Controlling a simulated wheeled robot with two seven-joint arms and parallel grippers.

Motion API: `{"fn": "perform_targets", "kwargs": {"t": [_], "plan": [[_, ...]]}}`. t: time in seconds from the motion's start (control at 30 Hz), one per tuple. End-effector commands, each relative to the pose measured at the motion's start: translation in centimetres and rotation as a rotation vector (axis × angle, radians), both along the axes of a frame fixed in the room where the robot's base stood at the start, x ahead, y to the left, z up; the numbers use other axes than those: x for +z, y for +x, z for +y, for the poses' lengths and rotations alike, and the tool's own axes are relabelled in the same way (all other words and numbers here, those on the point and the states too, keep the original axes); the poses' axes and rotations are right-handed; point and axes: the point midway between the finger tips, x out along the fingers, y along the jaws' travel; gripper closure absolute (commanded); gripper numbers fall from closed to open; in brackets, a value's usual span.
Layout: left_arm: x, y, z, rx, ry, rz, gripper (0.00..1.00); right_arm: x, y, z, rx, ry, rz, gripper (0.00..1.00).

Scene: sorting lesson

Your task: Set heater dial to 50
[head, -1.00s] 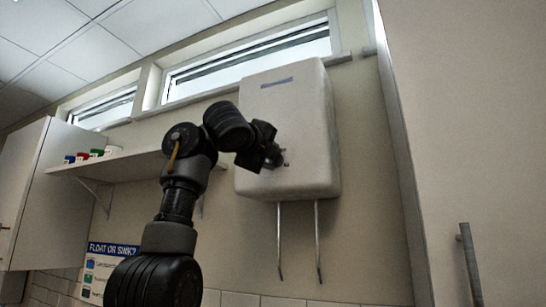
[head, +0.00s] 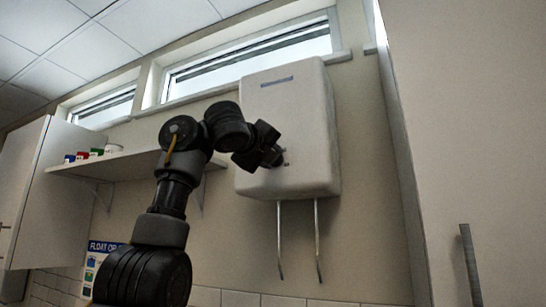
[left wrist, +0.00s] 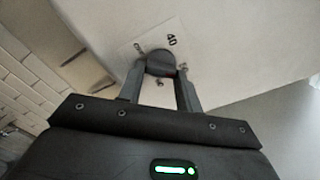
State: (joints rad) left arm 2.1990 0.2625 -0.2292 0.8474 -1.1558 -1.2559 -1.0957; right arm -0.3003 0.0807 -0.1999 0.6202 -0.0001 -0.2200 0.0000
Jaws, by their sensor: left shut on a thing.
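The white heater (head: 295,120) is a box on the wall in the head view, with two pipes below it. My left gripper (head: 276,157) is at the lower left of its front face. In the left wrist view the dark round dial (left wrist: 160,62) sits on a pale plate on the heater (left wrist: 235,45). My left gripper (left wrist: 165,75) is shut on the dial, one finger on each side. A "40" mark shows beside the dial at its upper right; other marks are too small to read. The dial's pointer cannot be made out. My right gripper is not in view.
A wall shelf (head: 130,165) with several small coloured pots (head: 95,154) is left of the heater, behind my left arm. A white cabinet (head: 50,190) stands at far left. A tall pale door (head: 470,130) with a handle (head: 469,262) fills the right.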

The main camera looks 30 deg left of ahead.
Motion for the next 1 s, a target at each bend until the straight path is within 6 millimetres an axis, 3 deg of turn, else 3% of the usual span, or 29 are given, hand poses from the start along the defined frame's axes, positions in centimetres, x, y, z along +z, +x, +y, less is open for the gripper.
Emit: {"fn": "perform_targets", "kwargs": {"t": [0.03, 0.07, 0.2, 0.57, 1.0], "plan": [[-0.5, 0.3, -0.1, 0.001, 0.005, 0.010, 0.88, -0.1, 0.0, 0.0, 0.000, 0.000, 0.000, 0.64], [-0.5, 0.3, -0.1, 0.001, 0.005, 0.010, 0.63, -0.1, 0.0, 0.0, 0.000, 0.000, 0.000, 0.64], [-0.4, 0.2, -0.1, 0.000, 0.003, 0.007, 0.45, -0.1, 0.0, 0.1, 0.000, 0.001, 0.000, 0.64], [-0.2, -0.4, -0.1, -0.001, -0.001, 0.001, 0.44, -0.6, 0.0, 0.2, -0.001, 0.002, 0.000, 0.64], [-0.6, -8.2, -0.5, -0.002, 0.000, 0.001, 0.44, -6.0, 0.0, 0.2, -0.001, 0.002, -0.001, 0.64]]}}
